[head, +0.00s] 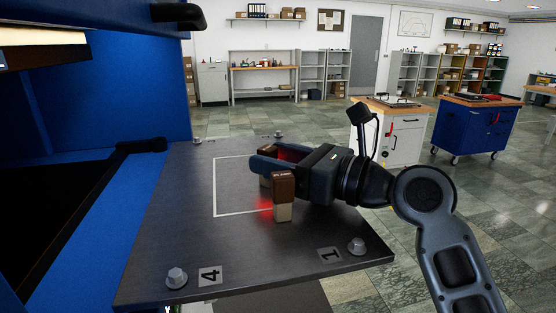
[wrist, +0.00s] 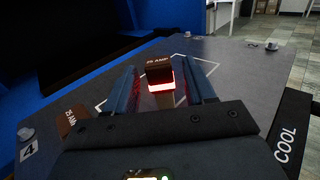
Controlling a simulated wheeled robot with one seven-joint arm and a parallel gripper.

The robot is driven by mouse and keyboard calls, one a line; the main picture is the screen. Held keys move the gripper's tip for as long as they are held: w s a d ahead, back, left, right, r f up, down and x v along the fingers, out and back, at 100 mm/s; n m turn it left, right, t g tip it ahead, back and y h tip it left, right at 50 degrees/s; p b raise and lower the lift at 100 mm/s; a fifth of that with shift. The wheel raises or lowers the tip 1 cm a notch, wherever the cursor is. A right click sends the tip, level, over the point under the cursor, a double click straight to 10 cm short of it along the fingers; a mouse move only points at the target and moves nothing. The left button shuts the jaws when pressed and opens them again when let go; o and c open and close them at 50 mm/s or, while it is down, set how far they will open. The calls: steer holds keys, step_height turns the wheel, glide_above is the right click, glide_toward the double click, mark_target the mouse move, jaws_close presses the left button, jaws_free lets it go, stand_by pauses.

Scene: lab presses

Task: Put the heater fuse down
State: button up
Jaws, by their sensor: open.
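My gripper (head: 268,160) is open low over the dark plate (head: 190,245), and its fingers also show in the wrist view (wrist: 166,85). A brown-topped fuse (wrist: 159,75) marked "25 AMP" is between the spread fingers, with a red glow on its front. In the head view its brown top (head: 268,149) shows above the near finger, which hides its middle. A second fuse (head: 283,195), brown above and cream below, stands upright on the plate beside the near finger; its marked top also shows in the wrist view (wrist: 72,121). I cannot tell which is the heater fuse.
A white outline (head: 214,187) is drawn on the plate around the gripper's place. Bolts (head: 176,277) and labels "4" (head: 210,275) and "1" (head: 329,255) mark the corners. A blue press housing (head: 140,80) bounds the left. The plate's front part is clear.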

steer(key=b+v, duration=0.1)
steer(key=v, duration=1.1)
steer(key=shift+r, duration=0.1)
